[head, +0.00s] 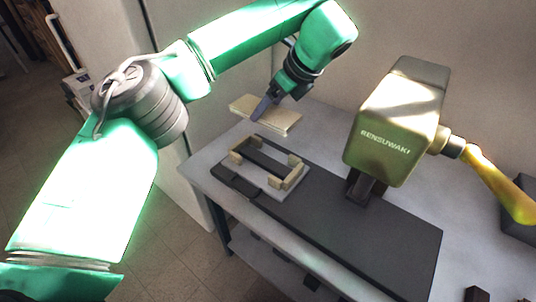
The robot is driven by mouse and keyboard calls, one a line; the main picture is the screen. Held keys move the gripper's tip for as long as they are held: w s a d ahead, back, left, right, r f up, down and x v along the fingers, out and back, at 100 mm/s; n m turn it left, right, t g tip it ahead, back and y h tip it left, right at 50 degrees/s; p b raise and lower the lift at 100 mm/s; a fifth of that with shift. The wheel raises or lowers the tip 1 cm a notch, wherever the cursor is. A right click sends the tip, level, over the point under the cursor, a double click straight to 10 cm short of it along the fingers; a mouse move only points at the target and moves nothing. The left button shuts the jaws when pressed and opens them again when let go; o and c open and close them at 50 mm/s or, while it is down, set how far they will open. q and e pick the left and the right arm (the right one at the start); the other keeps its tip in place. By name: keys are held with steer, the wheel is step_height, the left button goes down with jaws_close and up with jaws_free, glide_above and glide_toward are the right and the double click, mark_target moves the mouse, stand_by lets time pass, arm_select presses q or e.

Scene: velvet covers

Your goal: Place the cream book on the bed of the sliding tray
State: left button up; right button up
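No book lies on this bed.
An olive press head (395,125) marked "BENSUWAKI" stands right of the tray, with a yellow lever (497,183) reaching right. A long dark base (375,245) runs under press and tray. A pale wall stands behind.

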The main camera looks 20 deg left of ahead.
arm_select(q)
step_height(320, 180, down, 16)
steer(key=shift+w+r+p, duration=0.15)
steer(key=shift+p, duration=0.7)
steer(key=shift+c, duration=0.8)
steer(key=o, duration=1.4)
steer(key=b+v, duration=0.2)
steer(key=v, duration=0.4)
steer(key=shift+d+r, duration=0.4)
steer(key=shift+r, duration=0.2)
steer(key=shift+a, duration=0.1)
